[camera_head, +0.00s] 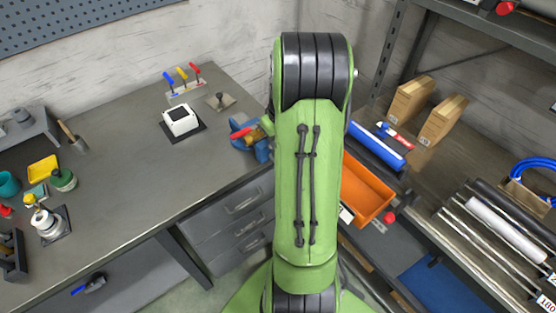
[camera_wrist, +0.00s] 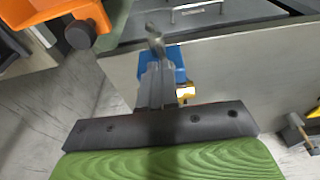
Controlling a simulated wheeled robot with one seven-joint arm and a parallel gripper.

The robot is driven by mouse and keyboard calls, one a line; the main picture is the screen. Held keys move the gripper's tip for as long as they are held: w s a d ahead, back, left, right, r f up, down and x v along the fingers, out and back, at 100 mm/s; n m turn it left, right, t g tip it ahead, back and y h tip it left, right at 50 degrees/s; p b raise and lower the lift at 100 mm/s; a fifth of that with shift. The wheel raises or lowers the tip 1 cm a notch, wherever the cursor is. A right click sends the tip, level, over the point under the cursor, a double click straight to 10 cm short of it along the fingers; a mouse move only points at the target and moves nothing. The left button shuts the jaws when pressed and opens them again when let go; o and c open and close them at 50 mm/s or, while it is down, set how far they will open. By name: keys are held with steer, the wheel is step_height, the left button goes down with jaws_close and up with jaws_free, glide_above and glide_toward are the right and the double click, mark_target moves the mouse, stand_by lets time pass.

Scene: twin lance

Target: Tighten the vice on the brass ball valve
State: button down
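The blue vice (camera_head: 262,151) stands at the right end of the grey workbench in the head view, partly hidden by my arm. A brass and red shape (camera_head: 241,133), apparently the ball valve, shows at its jaws. In the wrist view the blue vice (camera_wrist: 177,60) is behind my fingers, with a bit of brass (camera_wrist: 186,92) at their right. My gripper (camera_wrist: 156,68) has its two grey fingers close together. A short grey metal bar (camera_wrist: 154,35), apparently the vice handle, sticks out beyond the fingertips and seems to be between them. The jaws are mostly hidden.
An orange bin (camera_head: 367,190) and a blue roll (camera_head: 377,146) lie right of my arm. Drawers (camera_head: 235,205) are below. The middle of the bench top is clear.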

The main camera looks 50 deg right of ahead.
step_height(320, 180, up, 9)
steer(key=p, duration=0.6)
steer(key=shift+w+f, duration=0.15)
steer(key=shift+w, duration=0.05)
steer(key=s+a+r+n+t, duration=0.1)
steer(key=a+r, duration=0.4)
steer(key=a, duration=0.4)
steer(key=s+a+r+n, duration=0.1)
steer(key=a+r, duration=0.5)
steer(key=a, duration=0.2)
steer(key=s+a+r+t, duration=0.2)
steer(key=s+a, duration=0.9)
steer(key=shift+s+a+n, duration=0.15)
steer(key=shift+s+n, duration=0.15)
steer(key=shift+s, duration=0.05)
